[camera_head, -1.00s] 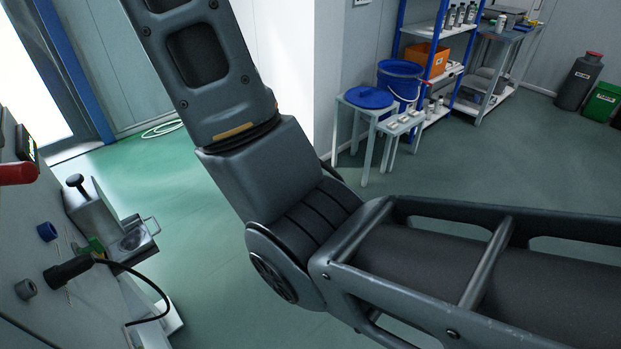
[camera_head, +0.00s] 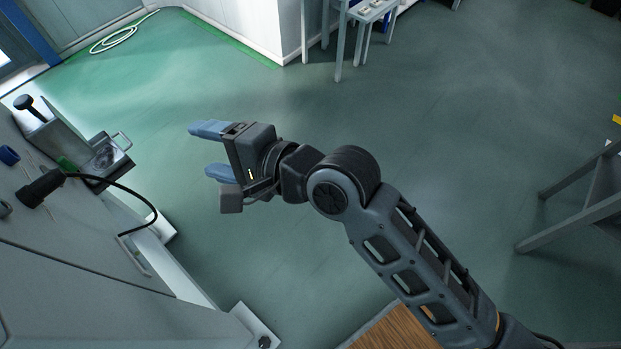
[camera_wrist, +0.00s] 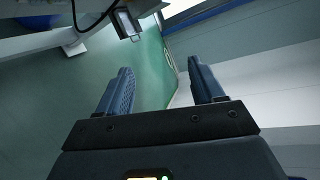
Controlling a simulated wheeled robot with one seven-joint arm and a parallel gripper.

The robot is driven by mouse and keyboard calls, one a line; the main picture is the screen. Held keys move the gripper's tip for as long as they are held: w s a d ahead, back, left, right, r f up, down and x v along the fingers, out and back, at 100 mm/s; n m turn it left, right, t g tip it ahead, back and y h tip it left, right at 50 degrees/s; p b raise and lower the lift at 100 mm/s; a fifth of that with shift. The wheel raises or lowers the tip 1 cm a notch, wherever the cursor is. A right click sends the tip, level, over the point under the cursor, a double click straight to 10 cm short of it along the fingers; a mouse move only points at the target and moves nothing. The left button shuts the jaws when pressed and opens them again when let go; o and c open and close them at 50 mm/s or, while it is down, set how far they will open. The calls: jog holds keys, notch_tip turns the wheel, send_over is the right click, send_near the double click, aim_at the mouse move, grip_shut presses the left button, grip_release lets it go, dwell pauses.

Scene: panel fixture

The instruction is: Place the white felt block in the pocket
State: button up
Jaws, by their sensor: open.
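My gripper (camera_head: 204,150) is open and empty, held over the floor with its two blue fingers pointing left toward the grey panel. The fingers also show apart in the wrist view (camera_wrist: 160,70), with nothing between them. I cannot make out the white felt block in any current view. The grey panel (camera_head: 90,262) stands at the left of the head view, with an open-looking metal box with a handle (camera_head: 112,152) on its far part. I cannot tell whether this box is the pocket.
A black cable (camera_head: 150,205) loops out from the panel. A small stand (camera_head: 366,12) with pale items on top is at the upper edge. A grey table frame (camera_head: 575,215) is at the right. A coiled hose (camera_head: 118,36) lies far back. The floor between is clear.

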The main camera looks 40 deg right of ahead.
jog(key=s+d+f+n+t+h, duration=0.1)
jog(key=s+d+f+n+h, duration=0.15)
jog(key=s+d, duration=0.4)
jog(key=s+d+f+n+h, duration=0.2)
jog(key=s+d+f+n, duration=0.15)
jog(key=s, duration=0.65)
jog(key=s+d+r+n+h, duration=0.1)
jog(key=s+r+n, duration=0.1)
jog(key=s, duration=0.3)
jog(key=s+d+r+n+h, duration=0.1)
jog(key=s+d+r+n, duration=0.1)
jog(key=s, duration=0.4)
jog(key=s+d+r+n+t+h, duration=0.1)
jog(key=s+d+r+n, duration=0.1)
jog(key=s+n, duration=0.3)
jog(key=shift+s+d+r, duration=0.2)
jog(key=shift+d+r, duration=0.05)
jog(key=shift+r, duration=0.45)
